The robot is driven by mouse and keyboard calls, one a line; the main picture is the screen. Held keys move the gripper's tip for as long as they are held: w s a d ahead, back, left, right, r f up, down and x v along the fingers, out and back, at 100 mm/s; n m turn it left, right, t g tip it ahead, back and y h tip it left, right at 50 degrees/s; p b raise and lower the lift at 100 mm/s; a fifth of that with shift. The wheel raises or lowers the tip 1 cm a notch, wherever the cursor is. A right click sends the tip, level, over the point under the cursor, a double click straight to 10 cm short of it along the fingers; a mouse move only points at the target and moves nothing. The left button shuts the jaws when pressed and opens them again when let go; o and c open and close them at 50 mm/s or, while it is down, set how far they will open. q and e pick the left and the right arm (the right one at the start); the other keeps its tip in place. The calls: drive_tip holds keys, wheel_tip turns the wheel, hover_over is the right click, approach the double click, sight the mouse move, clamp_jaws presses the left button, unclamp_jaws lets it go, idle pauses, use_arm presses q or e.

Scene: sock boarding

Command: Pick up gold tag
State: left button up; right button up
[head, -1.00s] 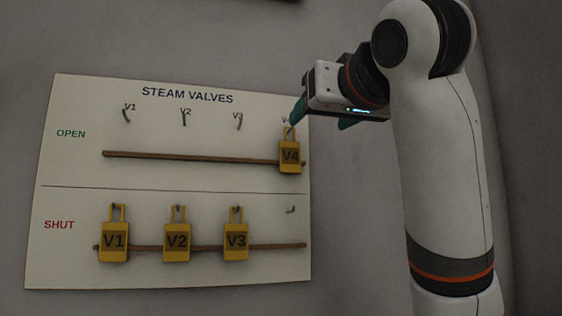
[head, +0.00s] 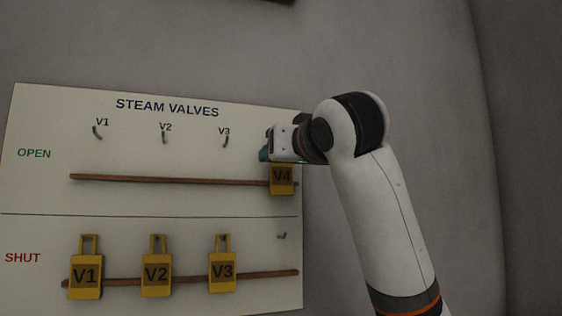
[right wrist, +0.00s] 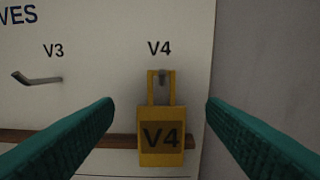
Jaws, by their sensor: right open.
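The gold tag V4 (head: 282,180) hangs in the OPEN row at the right end of the board, its upper part hidden behind my right gripper in the head view. In the right wrist view the tag V4 (right wrist: 160,140) hangs upright by its loop on a hook (right wrist: 162,76), in front of the wooden rail. My right gripper (right wrist: 160,112) is open, with one teal finger on each side of the tag and a gap on both sides. In the head view my right gripper (head: 266,152) is at the hook V4 area. My left gripper is not in view.
The white STEAM VALVES board (head: 40,120) is on a grey wall. Gold tags V1 (head: 85,275), V2 (head: 156,273) and V3 (head: 222,270) hang in the SHUT row. A bare hook (head: 282,236) is at that row's right end. The OPEN hooks V1 to V3 are bare.

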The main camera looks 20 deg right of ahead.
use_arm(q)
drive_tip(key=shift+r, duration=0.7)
use_arm(e)
drive_tip(key=shift+w, duration=1.15)
drive_tip(key=c, duration=1)
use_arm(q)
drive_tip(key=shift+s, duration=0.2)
use_arm(e)
drive_tip(key=shift+c, duration=0.2)
drive_tip(key=shift+s+r, duration=0.1)
